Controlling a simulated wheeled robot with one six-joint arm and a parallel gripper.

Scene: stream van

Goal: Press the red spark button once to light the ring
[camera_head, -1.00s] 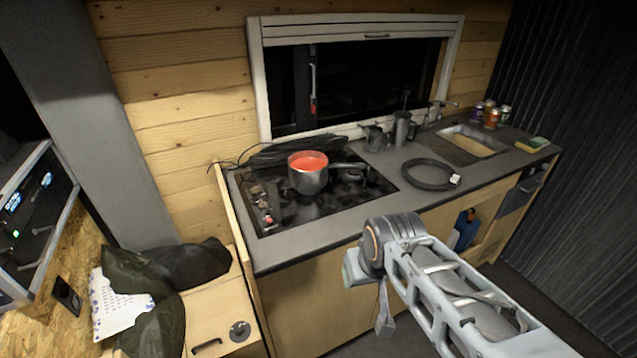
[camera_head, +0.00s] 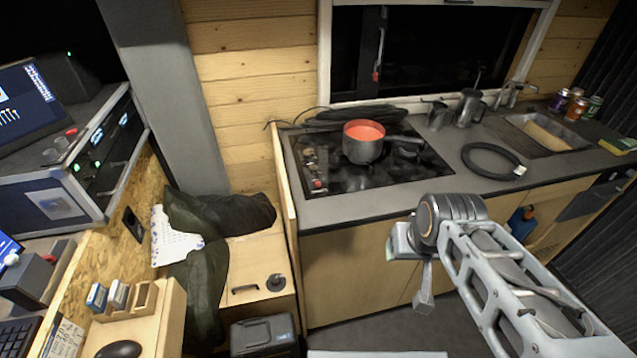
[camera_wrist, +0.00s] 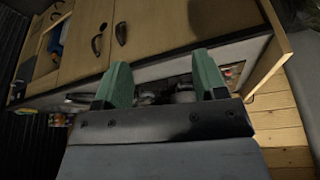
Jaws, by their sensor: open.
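The hob (camera_head: 400,165) is a black glass plate set in the grey counter, with a row of small knobs (camera_head: 309,160) along its left edge. A small red spot (camera_head: 318,184) at the near end of that row looks like the spark button. A pot of red contents (camera_head: 362,150) stands on the hob, its handle pointing right. No flame shows. My arm's end is in front of the counter, apart from the hob. In the wrist view my gripper (camera_wrist: 163,82) is open and empty, its two green fingers spread.
A coiled black hose (camera_head: 492,161) lies on the counter right of the hob, before the sink (camera_head: 540,130). Dark jugs (camera_head: 470,106) stand behind. A wooden bench (camera_head: 262,262) with dark cloth is at left. Grey floor shows below the cabinets.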

